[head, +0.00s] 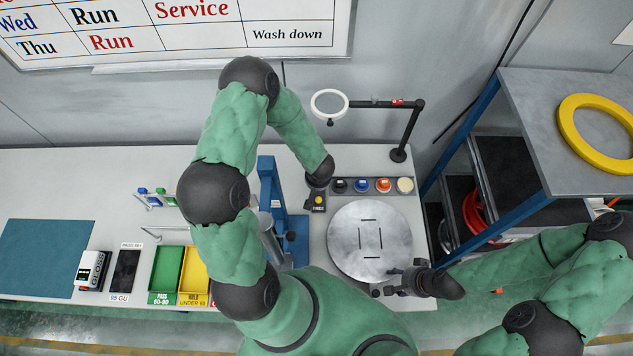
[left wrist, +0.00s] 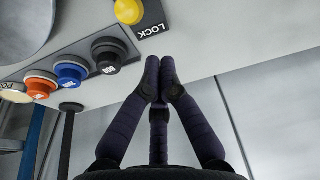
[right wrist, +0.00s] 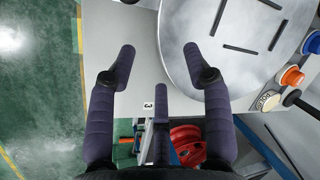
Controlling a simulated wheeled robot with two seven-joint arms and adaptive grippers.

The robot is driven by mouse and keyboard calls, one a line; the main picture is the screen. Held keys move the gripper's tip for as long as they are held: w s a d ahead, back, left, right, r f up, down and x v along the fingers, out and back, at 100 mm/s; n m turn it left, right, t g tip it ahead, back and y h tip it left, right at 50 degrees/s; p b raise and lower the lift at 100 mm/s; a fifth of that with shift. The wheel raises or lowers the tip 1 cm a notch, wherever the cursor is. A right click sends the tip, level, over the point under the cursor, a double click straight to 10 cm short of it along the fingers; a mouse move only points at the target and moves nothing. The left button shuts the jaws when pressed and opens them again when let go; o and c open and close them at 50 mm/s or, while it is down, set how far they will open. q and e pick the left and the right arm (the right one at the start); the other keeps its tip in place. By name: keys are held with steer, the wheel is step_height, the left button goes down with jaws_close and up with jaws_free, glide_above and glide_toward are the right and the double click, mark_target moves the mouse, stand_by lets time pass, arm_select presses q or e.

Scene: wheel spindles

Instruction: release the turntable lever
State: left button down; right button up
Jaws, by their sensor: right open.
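The round grey turntable (head: 369,241) sits on the light workbench, with several dark slots in its top. A dark plate marked LOCK with a yellow knob (left wrist: 128,11) shows in the left wrist view; in the head view this yellow part (head: 318,200) is just left of the turntable. My left gripper (left wrist: 160,72) has its fingertips together with nothing between them, beside the LOCK plate and apart from it. My right gripper (right wrist: 158,54) is open and empty at the turntable's near right edge; it also shows in the head view (head: 390,284). I cannot make out a separate lever handle.
A row of coloured buttons (head: 362,186) lies behind the turntable, below a ring lamp (head: 329,104) on a black stand. A blue press frame (head: 271,199) stands left of it. A shelf rack (head: 545,135) with a yellow ring is at the right. Green and yellow bins stand at left.

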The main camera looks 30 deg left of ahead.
mark_target(318, 198)
arm_select(q)
steer(key=v, duration=1.2)
stand_by(0.4)
